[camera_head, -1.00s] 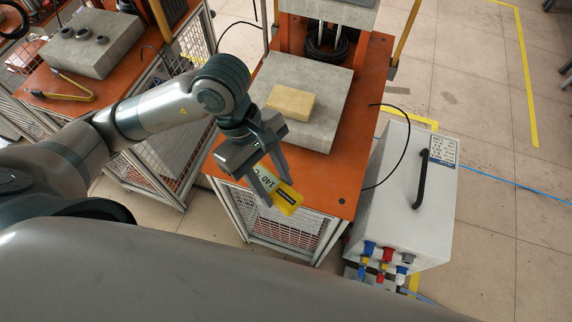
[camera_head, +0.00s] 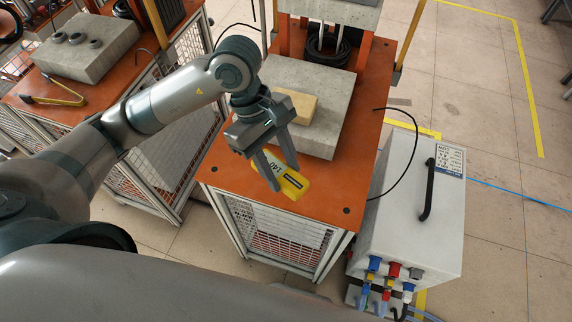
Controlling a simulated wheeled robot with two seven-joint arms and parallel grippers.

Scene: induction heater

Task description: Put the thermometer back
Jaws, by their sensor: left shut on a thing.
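The thermometer (camera_head: 291,184) is a small yellow device with a pale display that reads about 140. My left gripper (camera_head: 284,178) is shut on it and holds it over the front part of the orange table (camera_head: 330,185). I cannot tell whether it touches the table top. My right gripper is not in view.
A grey slab (camera_head: 325,135) with a tan block (camera_head: 297,105) on it lies on the orange table behind the gripper. A white cabinet (camera_head: 400,215) with a black handle stands to the right. Another orange table at left holds a slab with rings (camera_head: 75,38) and a yellow-black tool (camera_head: 60,97).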

